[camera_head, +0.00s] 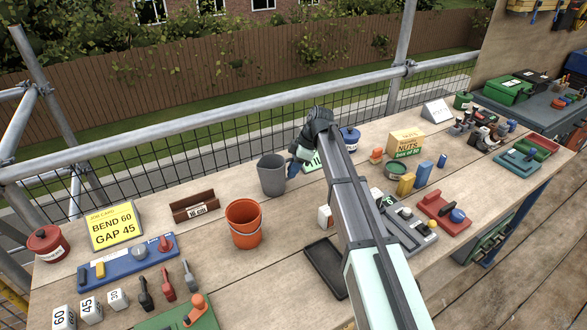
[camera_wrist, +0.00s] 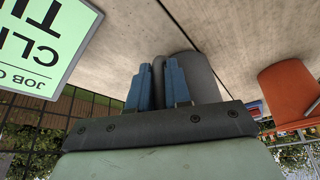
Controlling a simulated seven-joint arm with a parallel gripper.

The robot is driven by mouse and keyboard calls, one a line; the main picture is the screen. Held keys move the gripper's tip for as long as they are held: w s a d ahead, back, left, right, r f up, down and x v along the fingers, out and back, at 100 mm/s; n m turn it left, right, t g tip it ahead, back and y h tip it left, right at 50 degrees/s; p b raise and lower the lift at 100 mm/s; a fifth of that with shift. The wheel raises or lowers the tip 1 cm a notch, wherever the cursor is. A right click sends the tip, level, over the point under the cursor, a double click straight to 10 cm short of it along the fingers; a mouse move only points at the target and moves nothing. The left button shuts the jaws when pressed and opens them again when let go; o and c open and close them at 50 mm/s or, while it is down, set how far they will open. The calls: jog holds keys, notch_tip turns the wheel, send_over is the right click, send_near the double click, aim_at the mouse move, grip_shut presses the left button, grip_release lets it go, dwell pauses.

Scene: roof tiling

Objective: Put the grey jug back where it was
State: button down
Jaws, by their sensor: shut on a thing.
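The grey jug (camera_head: 272,176) is upright at the middle of the bench, left of my arm. My gripper (camera_head: 294,167) is at the jug's right side, with its blue fingers close together. In the wrist view, the jug (camera_wrist: 196,72) is just beyond the fingers of my gripper (camera_wrist: 160,80), which are shut on it, apparently at its handle.
An orange bucket (camera_head: 244,223) stands just in front and left of the jug. A green-and-white card (camera_head: 312,161) and a blue pot (camera_head: 350,139) are behind my gripper. A dark tray (camera_head: 325,267) lies in front.

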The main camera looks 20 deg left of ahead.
jog(key=shift+f, duration=0.15)
jog(key=c, duration=1.1)
grip_release()
jog(key=shift+o, duration=0.2)
jog(key=v, duration=1.2)
